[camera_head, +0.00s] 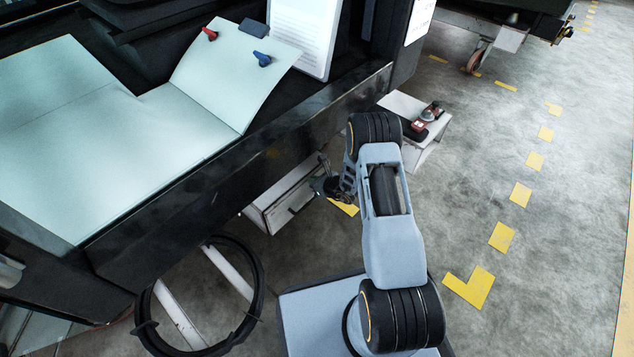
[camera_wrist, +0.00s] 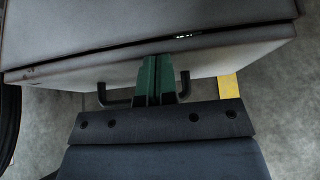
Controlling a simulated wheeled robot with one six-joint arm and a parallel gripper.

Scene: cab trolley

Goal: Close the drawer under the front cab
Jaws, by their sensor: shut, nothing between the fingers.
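The drawer (camera_head: 290,205) is a pale box front with a dark handle, low under the black front edge of the cab (camera_head: 230,165). In the wrist view the drawer front (camera_wrist: 215,62) spans the picture, with its black handle (camera_wrist: 113,99) below and partly hidden behind my fingers. A narrow dark gap (camera_wrist: 205,39) runs along the top of the front; how far the drawer stands out is unclear. My gripper (camera_head: 326,187) is at the drawer's right part. Its green fingers (camera_wrist: 157,72) are shut and empty, in front of the drawer face; contact cannot be told.
A white cabinet (camera_head: 432,143) with a red and black tool (camera_head: 427,121) on top stands right of my arm. A black hoop (camera_head: 255,300) lies at lower left. A trolley wheel (camera_head: 474,59) is at the back. Grey floor with yellow marks (camera_head: 501,237) is free at right.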

